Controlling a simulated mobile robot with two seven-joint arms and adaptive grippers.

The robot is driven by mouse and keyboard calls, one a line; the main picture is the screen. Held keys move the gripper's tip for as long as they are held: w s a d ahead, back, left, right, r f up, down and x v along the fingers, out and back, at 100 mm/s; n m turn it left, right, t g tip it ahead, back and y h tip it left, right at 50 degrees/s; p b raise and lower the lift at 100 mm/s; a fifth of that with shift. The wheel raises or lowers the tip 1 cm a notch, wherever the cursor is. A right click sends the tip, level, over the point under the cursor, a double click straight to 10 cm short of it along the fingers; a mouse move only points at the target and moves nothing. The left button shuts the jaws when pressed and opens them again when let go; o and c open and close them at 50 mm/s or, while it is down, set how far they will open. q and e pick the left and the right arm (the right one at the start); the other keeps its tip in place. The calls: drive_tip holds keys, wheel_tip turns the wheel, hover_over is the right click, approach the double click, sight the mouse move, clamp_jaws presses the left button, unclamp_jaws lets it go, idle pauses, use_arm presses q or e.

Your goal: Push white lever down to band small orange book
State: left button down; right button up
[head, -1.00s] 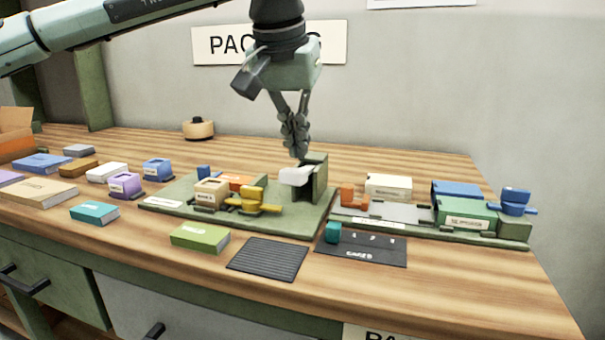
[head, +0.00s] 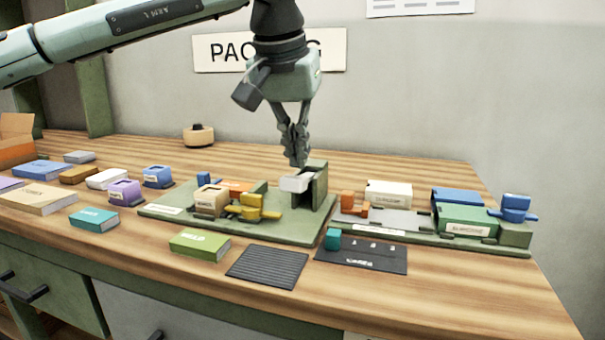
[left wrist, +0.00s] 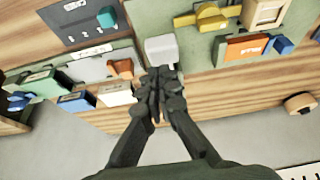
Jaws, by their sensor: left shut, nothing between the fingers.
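The white lever (head: 296,182) stands out from the green upright post (head: 316,188) on the green board (head: 255,228). It also shows in the left wrist view (left wrist: 161,49). My left gripper (head: 298,162) is shut and empty, with its tips just above and behind the lever; I cannot tell whether they touch it. In the left wrist view the shut fingertips (left wrist: 158,72) are right beside the lever. The small orange book (head: 237,187) lies on the board left of the lever, partly hidden by a tan block and a yellow part. My right gripper is not in view.
A yellow handled part (head: 252,208) and a tan block (head: 211,200) stand on the board. A second station with a green book (head: 467,219) and a blue handle (head: 516,207) is to the right. Several books lie at left. The wood behind the lever is mostly clear.

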sight(295, 179)
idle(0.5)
use_arm(q)
drive_tip(key=shift+f+b, duration=1.9)
drive_tip(key=shift+f, duration=1.65)
drive_tip(key=shift+r, duration=0.15)
wheel_tip(295, 179, up, 9)
drive_tip(key=p, duration=0.8)
idle(0.4)
